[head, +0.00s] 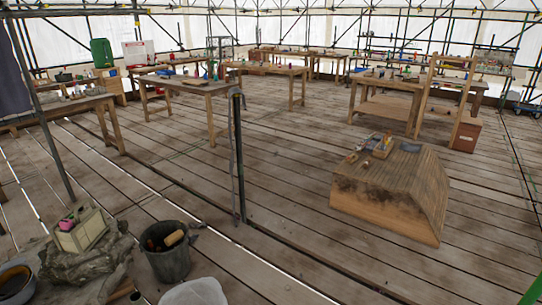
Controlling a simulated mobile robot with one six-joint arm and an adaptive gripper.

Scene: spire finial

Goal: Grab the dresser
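I cannot pick out the dresser with certainty. Small tools and blocks (381,147) lie on top of a low, sloping wooden form (385,222) at right of centre. They are too small to name. A grey flat piece (410,147) lies beside them. More small items lie on the workbenches farther back, also too small to tell apart. My gripper is not in view.
A dark bucket (171,262) and a crate (82,232) on a grey sheet stand at the front left. An upright pole (238,160) rises mid-floor. Workbenches (195,87) line the back. Bare plank floor (290,170) lies between the pole and the form.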

